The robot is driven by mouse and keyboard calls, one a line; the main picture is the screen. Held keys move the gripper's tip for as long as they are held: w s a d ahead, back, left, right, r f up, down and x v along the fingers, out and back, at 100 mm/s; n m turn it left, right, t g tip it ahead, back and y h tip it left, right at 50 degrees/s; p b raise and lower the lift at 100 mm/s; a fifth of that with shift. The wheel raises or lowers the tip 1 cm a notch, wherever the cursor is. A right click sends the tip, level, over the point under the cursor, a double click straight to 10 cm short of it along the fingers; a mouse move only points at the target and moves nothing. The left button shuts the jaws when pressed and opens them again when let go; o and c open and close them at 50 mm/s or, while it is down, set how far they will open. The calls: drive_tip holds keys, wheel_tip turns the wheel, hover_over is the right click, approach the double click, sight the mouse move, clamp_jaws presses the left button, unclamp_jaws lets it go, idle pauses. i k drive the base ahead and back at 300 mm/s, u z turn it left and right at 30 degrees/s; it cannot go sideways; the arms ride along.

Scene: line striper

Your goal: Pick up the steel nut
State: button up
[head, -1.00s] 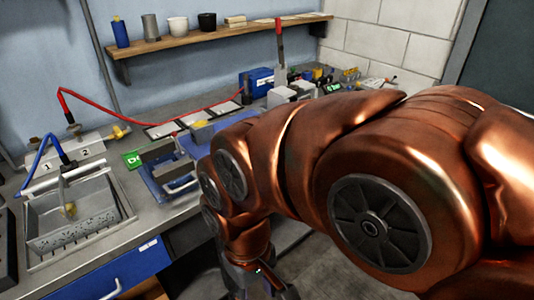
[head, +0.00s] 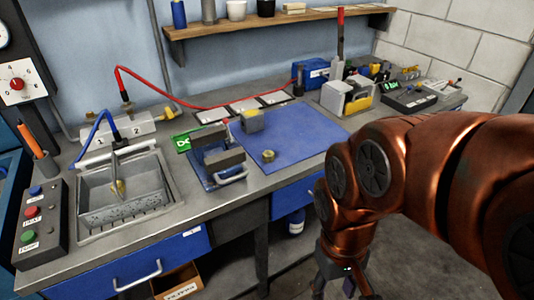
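A small round brass-coloured piece with a dark middle (head: 268,156) lies on the blue mat (head: 300,142). It looks like a nut, but I cannot tell whether it is the steel nut; no plainly steel-coloured nut can be made out. My gripper (head: 343,289) hangs low at the bottom edge, in front of the bench and to the right of the mat, apart from the piece. Its fingertips are cut off by the frame, so I cannot tell whether it is open.
A sink basin (head: 123,192) and button box (head: 42,226) are further left. A lever press (head: 345,95) stands at the back right. The mat's right part is clear.

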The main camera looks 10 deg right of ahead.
sight(268, 156)
drive_tip(key=u, duration=3.25)
drive_tip(key=k, duration=1.4)
drive_tip(key=z, duration=1.35)
